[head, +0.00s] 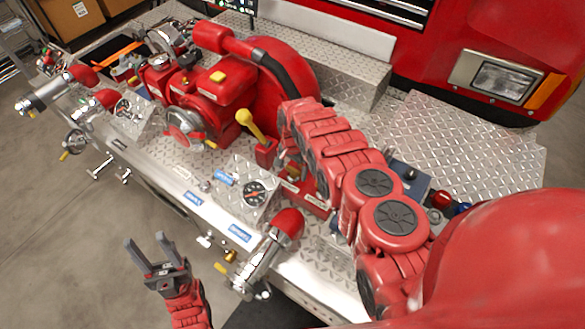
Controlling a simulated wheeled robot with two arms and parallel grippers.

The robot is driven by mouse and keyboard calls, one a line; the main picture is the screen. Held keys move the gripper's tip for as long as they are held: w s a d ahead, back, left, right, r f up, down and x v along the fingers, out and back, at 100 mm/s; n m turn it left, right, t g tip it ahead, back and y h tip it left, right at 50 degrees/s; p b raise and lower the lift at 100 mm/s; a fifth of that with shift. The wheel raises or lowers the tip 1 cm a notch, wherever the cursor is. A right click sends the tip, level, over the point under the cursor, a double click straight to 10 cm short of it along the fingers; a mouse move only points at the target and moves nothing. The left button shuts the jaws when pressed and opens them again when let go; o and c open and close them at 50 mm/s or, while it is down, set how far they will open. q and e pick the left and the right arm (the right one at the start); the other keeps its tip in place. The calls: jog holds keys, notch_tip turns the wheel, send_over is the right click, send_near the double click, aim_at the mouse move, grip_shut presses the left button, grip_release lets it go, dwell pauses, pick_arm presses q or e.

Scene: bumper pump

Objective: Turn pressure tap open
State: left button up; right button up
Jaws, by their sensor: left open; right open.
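Several taps and levers show on the pump, and I cannot tell for sure which is the pressure tap. A yellow lever (249,124) stands tilted on a red block. A small brass fitting (231,256) is low on the front edge. My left gripper (148,246) is open and empty, in front of the bumper and left of that fitting, touching nothing visible. My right arm (355,180) reaches across the deck; its gripper is hidden behind the arm.
A chrome outlet with a red cap (288,224) stands right of my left gripper. The red pump (228,85) fills the back middle. A handwheel (184,127) and more outlets (65,85) line the left. Floor (60,230) at lower left is clear.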

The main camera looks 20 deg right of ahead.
jog(key=c, duration=1.2)
